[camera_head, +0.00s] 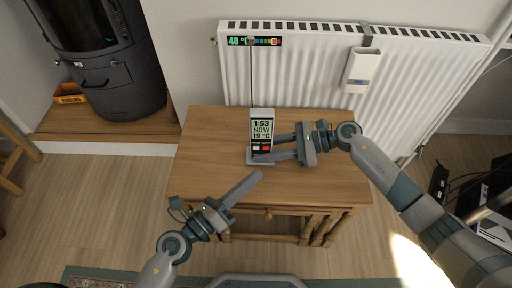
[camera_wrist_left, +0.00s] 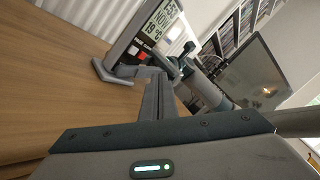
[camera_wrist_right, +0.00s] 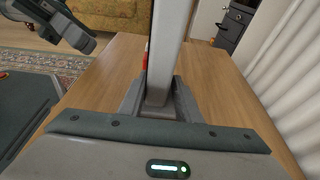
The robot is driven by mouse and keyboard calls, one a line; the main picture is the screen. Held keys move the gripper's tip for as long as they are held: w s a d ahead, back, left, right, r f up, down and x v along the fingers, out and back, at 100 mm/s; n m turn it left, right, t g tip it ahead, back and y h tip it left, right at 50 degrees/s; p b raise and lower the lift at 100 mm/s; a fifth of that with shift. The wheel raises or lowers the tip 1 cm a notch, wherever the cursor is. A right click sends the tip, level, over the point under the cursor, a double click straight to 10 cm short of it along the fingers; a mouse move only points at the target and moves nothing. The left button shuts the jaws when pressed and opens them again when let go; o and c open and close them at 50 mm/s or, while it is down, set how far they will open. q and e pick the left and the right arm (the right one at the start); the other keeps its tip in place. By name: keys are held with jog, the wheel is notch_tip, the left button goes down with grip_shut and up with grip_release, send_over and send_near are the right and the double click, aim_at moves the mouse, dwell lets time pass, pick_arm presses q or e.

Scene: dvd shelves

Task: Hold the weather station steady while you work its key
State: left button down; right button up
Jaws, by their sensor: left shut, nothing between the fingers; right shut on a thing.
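The weather station (camera_head: 262,127) stands upright on the wooden table, its screen reading 1:53, NOW and 19 °C. A red key and a white key sit below the screen. It also shows, tilted, in the left wrist view (camera_wrist_left: 154,28) and edge-on in the right wrist view (camera_wrist_right: 172,45). My right gripper (camera_head: 274,147) comes from the right and is shut on the station's lower part, a finger on either side. My left gripper (camera_head: 258,175) is shut and empty, its fingertips in front of and below the station, apart from it. They point towards it in the left wrist view (camera_wrist_left: 160,82).
The wooden table (camera_head: 215,150) is otherwise bare. A white radiator (camera_head: 310,70) stands behind it, with a coloured thermometer strip (camera_head: 254,41) and a small white box (camera_head: 360,70) on it. A dark stove (camera_head: 110,70) is at the left.

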pick_arm(q)
jog(key=shift+s+a+f, duration=0.6)
jog(key=shift+s+a, duration=0.3)
jog(key=shift+s+a+f, duration=0.6)
jog(key=shift+s+a, duration=0.25)
jog(key=shift+s, duration=0.05)
pick_arm(e)
jog(key=o, duration=0.9)
jog(key=v, duration=1.2)
